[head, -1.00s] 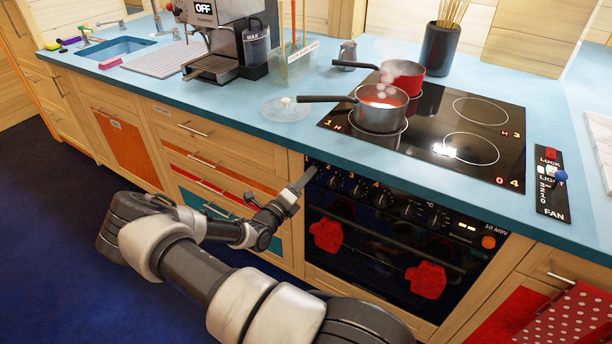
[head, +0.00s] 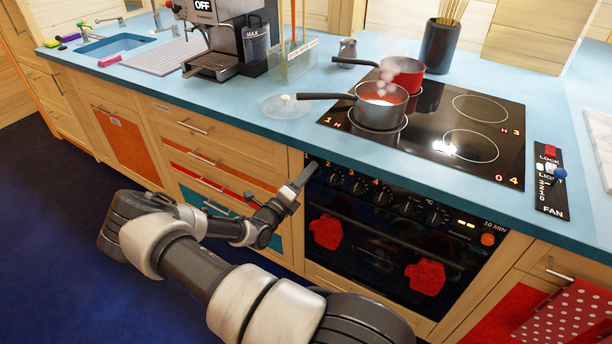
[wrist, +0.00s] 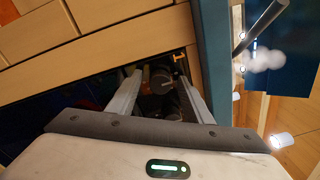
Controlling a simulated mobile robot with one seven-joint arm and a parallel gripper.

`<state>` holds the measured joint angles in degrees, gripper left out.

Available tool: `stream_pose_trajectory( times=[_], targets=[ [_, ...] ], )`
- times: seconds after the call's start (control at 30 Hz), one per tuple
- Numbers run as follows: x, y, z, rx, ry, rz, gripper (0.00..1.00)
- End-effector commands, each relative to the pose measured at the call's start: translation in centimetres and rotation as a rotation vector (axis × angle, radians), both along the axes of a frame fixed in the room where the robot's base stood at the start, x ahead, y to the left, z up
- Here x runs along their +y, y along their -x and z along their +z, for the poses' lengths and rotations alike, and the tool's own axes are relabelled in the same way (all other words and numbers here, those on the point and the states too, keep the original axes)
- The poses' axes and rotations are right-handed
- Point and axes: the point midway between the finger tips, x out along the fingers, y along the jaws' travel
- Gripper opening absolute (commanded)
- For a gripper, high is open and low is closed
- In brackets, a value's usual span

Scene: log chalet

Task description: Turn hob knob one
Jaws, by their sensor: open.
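Hob knob one is at the left end of the black oven control panel (head: 395,200), below the orange "1". In the head view my gripper (head: 308,172) covers it. My gripper is at the panel's left end, with its fingers pointing at the panel. In the wrist view the two grey fingers (wrist: 162,75) stand apart, and a dark round knob (wrist: 160,80) shows between them. It looks like knob one, but I cannot tell whether the fingers touch it. Other knobs (head: 358,187) run along the panel to the right.
A steaming saucepan (head: 378,112) stands on the front left ring of the hob (head: 440,170), its handle reaching left. A red pan (head: 405,75) stands behind. The blue worktop edge (head: 340,150) runs just above my gripper. Red oven mitts (head: 326,232) hang on the oven rail.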

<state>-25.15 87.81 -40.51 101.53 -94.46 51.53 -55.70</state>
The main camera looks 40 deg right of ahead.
Motion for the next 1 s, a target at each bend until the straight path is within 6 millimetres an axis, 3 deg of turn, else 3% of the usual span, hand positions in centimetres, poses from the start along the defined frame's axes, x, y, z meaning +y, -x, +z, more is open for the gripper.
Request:
stream_pose_trajectory(
  times=[0.27,0.8,1.0],
  targets=[
    [1.4,0.3,0.0,-0.001,-0.001,0.004,0.46],
    [12.8,4.9,-0.3,0.0,-0.001,0.003,0.46],
    [15.5,6.0,-0.5,0.0,-0.001,0.003,0.46]
  ],
)
